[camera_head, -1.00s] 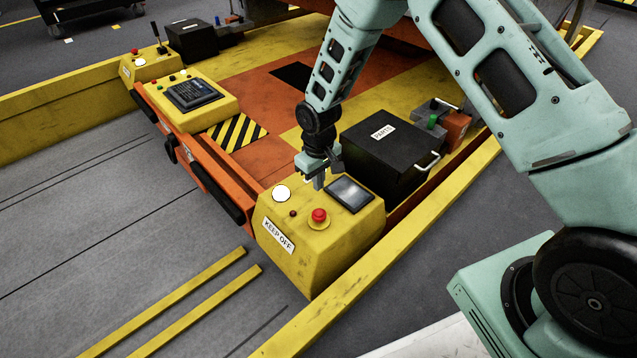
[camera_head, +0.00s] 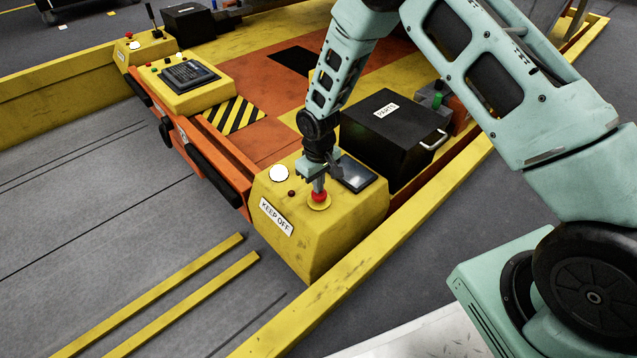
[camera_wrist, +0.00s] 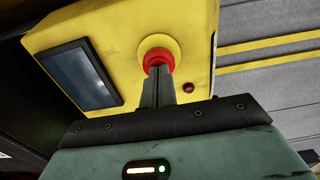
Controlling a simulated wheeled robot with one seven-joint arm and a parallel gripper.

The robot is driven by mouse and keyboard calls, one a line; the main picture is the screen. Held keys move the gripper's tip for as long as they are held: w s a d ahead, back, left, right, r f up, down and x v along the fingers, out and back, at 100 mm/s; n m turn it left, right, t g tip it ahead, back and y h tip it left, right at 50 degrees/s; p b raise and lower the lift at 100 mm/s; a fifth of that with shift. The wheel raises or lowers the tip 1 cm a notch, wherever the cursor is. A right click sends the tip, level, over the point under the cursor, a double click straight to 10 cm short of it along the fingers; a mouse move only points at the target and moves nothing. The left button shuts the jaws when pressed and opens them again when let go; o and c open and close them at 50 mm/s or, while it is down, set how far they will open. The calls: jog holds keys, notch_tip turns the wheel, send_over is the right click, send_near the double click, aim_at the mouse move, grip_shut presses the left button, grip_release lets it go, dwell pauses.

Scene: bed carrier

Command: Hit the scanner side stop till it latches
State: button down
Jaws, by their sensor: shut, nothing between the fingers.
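The side stop is a red mushroom button (camera_head: 319,197) on a yellow collar, on top of the yellow box marked KEEP OFF (camera_head: 325,245). In the wrist view the red button (camera_wrist: 157,58) shows at the fingertips, its middle hidden behind them. My gripper (camera_head: 318,188) is shut and empty, pointing down at the button. In the wrist view the closed fingers of my gripper (camera_wrist: 158,72) overlap the red cap and appear to touch it. I cannot tell whether the button is pressed down or latched.
A dark screen (camera_head: 357,178), a white round button (camera_head: 279,173) and a small dark red lamp (camera_head: 291,193) share the box top. A black PARTS case (camera_head: 385,150) stands close behind. A yellow rail (camera_head: 400,215) runs along the right side.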

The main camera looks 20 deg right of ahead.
jog(key=shift+f+p, duration=0.35)
jog(key=shift+f, duration=0.9)
notch_tip(320, 180, up, 15)
jog(key=p, duration=1)
jog(key=shift+w+r, duration=0.15)
jog(key=shift+r, duration=0.05)
